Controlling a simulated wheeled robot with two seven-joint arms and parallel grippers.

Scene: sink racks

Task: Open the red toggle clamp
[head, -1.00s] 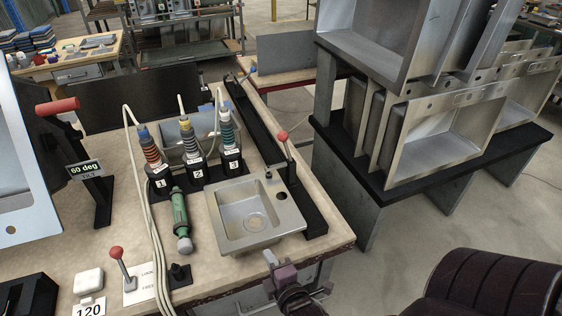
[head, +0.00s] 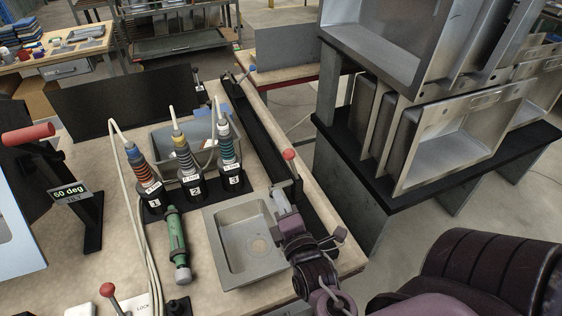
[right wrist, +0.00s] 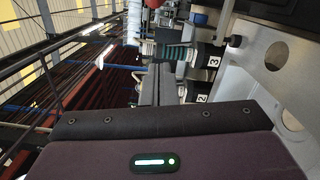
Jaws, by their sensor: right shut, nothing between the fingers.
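A lever with a red ball knob (head: 289,154) stands upright on the black rail beside the small sink (head: 233,273), and looks like the toggle clamp. Part of a red shape (right wrist: 183,12) shows at the top of the right wrist view. My right gripper (head: 279,197) is shut and empty, over the sink's right side, just below and left of the knob in the head view. I cannot tell whether it touches the lever. In the right wrist view its closed fingers (right wrist: 158,85) point towards the numbered tools. My left gripper is not in view.
A green tool (head: 176,240) lies left of the sink. Behind it stand several corded tools in numbered holders (head: 190,189). Another red-knobbed lever (head: 107,290) and a stand with a red handle (head: 28,133) are at left. Steel sinks (head: 462,140) fill a rack at right.

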